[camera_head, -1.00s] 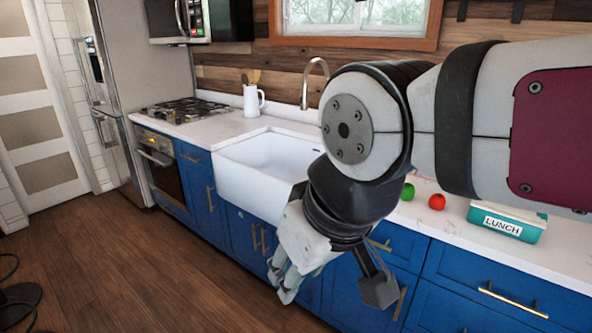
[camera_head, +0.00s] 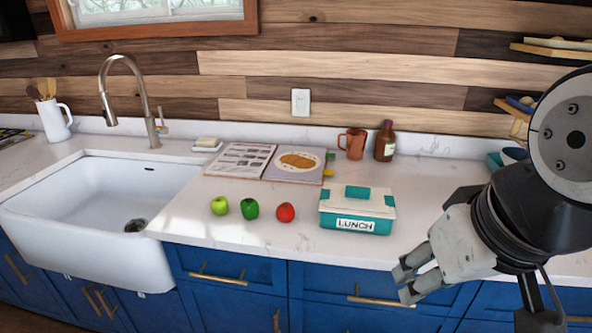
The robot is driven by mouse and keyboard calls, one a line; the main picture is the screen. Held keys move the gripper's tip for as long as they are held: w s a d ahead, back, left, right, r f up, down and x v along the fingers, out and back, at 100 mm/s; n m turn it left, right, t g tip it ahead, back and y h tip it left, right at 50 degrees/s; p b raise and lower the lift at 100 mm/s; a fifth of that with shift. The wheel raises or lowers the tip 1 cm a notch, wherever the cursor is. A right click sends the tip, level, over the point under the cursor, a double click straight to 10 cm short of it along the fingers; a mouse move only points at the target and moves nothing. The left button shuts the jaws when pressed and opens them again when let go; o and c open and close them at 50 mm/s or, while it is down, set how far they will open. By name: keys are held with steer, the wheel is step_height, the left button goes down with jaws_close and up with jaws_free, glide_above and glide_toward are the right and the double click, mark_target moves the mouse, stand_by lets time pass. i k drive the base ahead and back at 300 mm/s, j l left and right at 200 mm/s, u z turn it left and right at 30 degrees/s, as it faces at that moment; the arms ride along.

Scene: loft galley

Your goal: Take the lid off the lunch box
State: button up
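The lunch box (camera_head: 354,224) is teal with a "LUNCH" label on its front. It stands on the white counter, right of the middle of the view. Its cream lid (camera_head: 344,193), with teal patches, is on top of it. My gripper (camera_head: 404,281) is at the lower right, in front of the counter edge, right of and below the lunch box and apart from it. Its fingers point left and stand apart with nothing between them.
A red apple (camera_head: 285,212), a green pepper (camera_head: 249,208) and a green apple (camera_head: 219,205) lie left of the box. An open book (camera_head: 268,162), a copper mug (camera_head: 354,143) and a brown bottle (camera_head: 385,141) are behind. The sink (camera_head: 95,210) is at left. Counter right of the box is clear.

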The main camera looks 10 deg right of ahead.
mark_target(342, 199)
steer(key=z, duration=0.15)
steer(key=i+j+z, duration=0.7)
steer(key=j+z, duration=0.25)
